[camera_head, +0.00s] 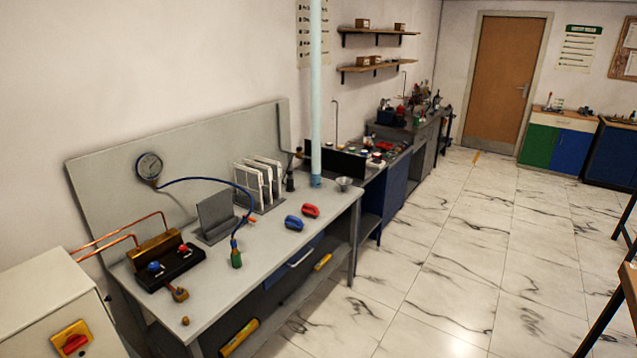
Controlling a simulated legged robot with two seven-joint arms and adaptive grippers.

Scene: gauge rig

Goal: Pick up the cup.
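A small grey metal cup (345,184), shaped like a bowl, stands upright near the far right corner of the grey workbench (268,246). It is to the right of a pale blue vertical pipe and close to the bench's right edge. Nothing covers it from this view. Neither of my grippers shows in the head view.
The bench also holds a gauge (149,167) with a blue hose, a brass manifold (155,245), a rack of white panels (258,182), and a red (311,211) and a blue (293,223) handled item. The pipe (315,90) rises beside the cup. Marble floor (440,260) lies clear to the right.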

